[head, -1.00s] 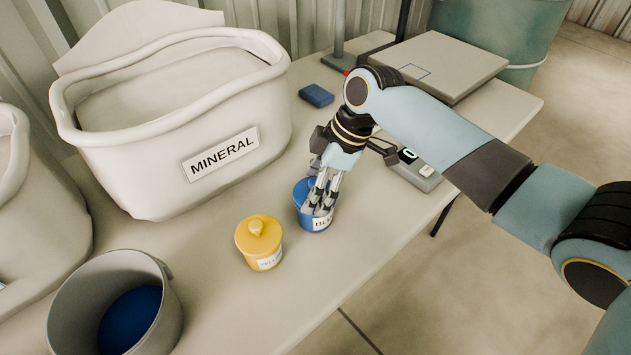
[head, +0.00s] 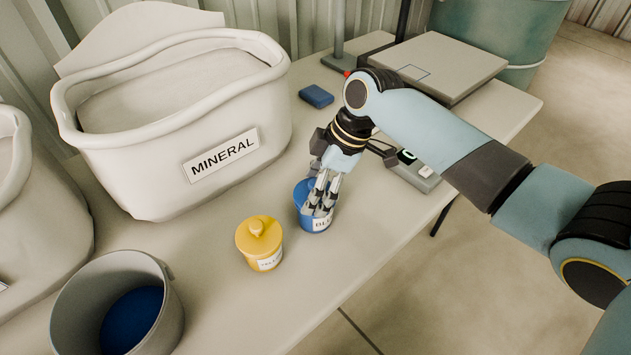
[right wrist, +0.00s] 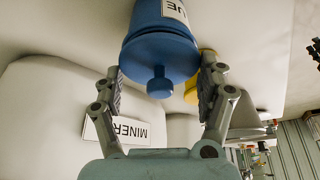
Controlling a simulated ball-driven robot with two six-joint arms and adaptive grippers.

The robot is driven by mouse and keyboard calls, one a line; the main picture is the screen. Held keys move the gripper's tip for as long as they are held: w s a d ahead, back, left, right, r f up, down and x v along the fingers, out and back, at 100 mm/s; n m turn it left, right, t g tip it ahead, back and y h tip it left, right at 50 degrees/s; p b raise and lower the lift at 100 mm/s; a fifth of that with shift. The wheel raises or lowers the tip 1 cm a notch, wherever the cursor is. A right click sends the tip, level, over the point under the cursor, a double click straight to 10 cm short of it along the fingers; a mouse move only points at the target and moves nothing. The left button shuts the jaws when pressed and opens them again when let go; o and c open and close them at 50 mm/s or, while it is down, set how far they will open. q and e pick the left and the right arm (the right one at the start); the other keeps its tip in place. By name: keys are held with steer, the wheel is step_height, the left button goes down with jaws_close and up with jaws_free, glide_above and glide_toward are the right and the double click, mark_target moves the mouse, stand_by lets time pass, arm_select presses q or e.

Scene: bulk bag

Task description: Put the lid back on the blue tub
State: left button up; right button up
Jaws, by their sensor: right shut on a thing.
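The blue tub (head: 304,218) stands upright on the table, its label partly behind my fingers. The blue lid (right wrist: 160,55), with a round knob, is on the tub's mouth in the right wrist view; I cannot tell whether it is fully seated. My right gripper (head: 319,207) comes down from above and is shut on the lid, one finger at each side of its rim. In the right wrist view the gripper (right wrist: 160,68) has the knob between its fingers, and the tub body (right wrist: 155,15) is beyond the lid. My left gripper is out of view.
A lidded yellow tub (head: 260,245) stands close to the left of the blue tub. A large white MINERAL bin (head: 150,185) is behind. A grey pail (head: 70,290) stands at front left. A blue block (head: 316,96) and a scale (head: 455,60) lie farther back.

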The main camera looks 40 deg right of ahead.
steer(key=o, duration=1.1)
steer(key=shift+r, duration=0.15)
step_height(320, 180, up, 7)
steer(key=p, duration=0.7)
steer(key=shift+p, duration=0.3)
jaws_close()
stand_by(0.8)
